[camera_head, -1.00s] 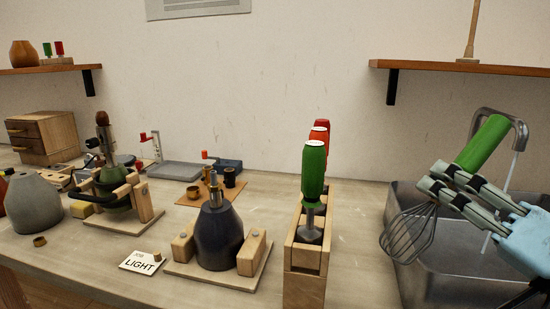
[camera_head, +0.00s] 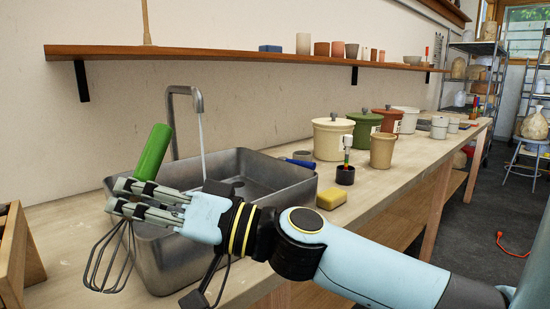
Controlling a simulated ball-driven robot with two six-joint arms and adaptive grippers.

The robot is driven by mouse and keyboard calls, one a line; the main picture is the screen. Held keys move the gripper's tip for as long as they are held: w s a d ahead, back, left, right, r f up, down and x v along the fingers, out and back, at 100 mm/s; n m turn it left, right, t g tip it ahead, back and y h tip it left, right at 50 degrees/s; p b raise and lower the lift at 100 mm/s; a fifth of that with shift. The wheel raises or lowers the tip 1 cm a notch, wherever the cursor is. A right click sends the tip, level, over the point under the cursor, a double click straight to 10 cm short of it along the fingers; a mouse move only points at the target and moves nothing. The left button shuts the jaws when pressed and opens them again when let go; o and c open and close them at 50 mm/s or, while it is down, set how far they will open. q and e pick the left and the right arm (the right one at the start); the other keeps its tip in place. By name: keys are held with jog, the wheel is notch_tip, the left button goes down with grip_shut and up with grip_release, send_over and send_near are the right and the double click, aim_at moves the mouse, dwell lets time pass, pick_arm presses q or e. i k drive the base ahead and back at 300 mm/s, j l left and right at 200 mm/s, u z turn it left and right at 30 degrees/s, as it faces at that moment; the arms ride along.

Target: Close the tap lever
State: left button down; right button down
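The grey metal tap (camera_head: 186,91) rises behind the sink, and a thin stream of water (camera_head: 202,150) runs from its spout into the sink (camera_head: 290,195). I cannot make out the tap lever; my gripper and the green handle cover part of the tap's lower area. My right gripper (camera_head: 122,197) is shut on a whisk with a green handle (camera_head: 152,152). The whisk's wire loops (camera_head: 108,262) hang down in front of the sink's left side. My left gripper is not in view.
A yellow sponge (camera_head: 332,198), a black cup (camera_head: 345,175) and a cream lidded pot (camera_head: 332,138) stand right of the sink. A green pot (camera_head: 365,132) is behind. A wooden shelf (camera_head: 250,55) runs above. A wooden rack (camera_head: 20,262) stands at the left edge.

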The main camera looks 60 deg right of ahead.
aim_at(311, 166)
jog(key=l+z, duration=0.1)
jog(key=z, duration=1.6)
